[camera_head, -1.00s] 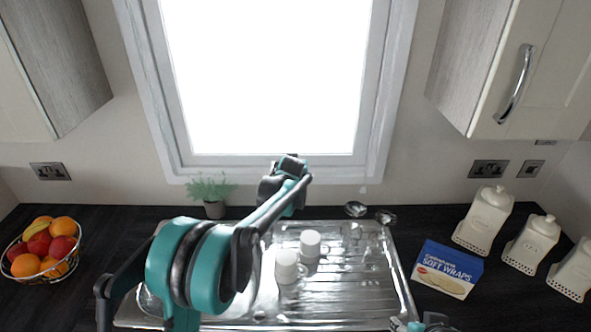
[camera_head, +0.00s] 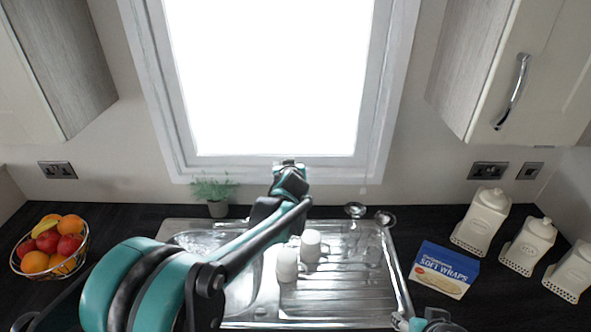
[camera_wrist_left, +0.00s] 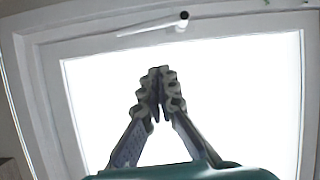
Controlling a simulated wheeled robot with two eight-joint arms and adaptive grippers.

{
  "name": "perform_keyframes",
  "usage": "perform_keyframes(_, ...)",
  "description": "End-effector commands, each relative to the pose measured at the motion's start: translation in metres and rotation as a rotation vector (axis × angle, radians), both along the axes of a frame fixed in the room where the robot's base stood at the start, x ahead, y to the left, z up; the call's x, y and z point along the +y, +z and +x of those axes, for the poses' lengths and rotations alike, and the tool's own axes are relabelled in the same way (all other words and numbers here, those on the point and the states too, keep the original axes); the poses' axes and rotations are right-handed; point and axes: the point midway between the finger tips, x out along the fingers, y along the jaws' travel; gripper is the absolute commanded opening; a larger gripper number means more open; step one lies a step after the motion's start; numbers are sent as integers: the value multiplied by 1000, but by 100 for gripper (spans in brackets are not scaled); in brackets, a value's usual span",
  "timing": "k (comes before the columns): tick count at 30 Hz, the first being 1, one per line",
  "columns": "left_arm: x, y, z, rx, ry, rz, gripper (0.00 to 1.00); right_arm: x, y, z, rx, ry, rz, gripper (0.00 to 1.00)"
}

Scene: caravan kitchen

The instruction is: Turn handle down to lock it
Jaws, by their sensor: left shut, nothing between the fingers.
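The window (camera_head: 272,165) fills the middle of the head view, its pane blank white. In the left wrist view its pale frame (camera_wrist_left: 45,95) surrounds the bright pane. A slim pale handle (camera_wrist_left: 150,29) with a dark end lies nearly level along the frame at the top of that view, slightly tilted. I cannot make the handle out in the head view. My left gripper (camera_wrist_left: 160,75) is shut and empty, its fingertips together in front of the pane, apart from the handle in the picture. In the head view the left gripper (camera_head: 288,164) is by the window's lower frame, its fingers unclear.
Below are a steel sink and drainer (camera_head: 345,290) with two white cups (camera_head: 287,264). A plant (camera_head: 216,195) stands under the window. A fruit basket (camera_head: 50,247) is left; a wraps box (camera_head: 444,270) and white canisters (camera_head: 482,220) are right. Cupboards flank the window.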

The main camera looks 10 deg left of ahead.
Motion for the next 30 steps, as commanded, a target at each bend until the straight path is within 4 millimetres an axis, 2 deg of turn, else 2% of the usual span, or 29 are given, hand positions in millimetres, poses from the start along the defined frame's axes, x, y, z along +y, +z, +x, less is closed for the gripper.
perform_keyframes(1,1,-11,0,-55,10,19,0,0,-6,0,0,0,0,52)
perform_keyframes(7,-9,-25,-12,-270,-5,63,0,0,-15,0,0,0,0,52)
perform_keyframes(12,-20,-30,-22,-352,-42,72,0,0,-18,0,0,0,0,52)
perform_keyframes(16,-21,-30,-18,-366,-50,72,0,0,-19,0,0,0,0,52)
perform_keyframes(20,-17,-32,-1,-366,-49,73,0,0,-20,0,0,0,0,52)
perform_keyframes(30,-3,-36,70,-365,-47,73,0,0,-24,0,0,0,0,52)
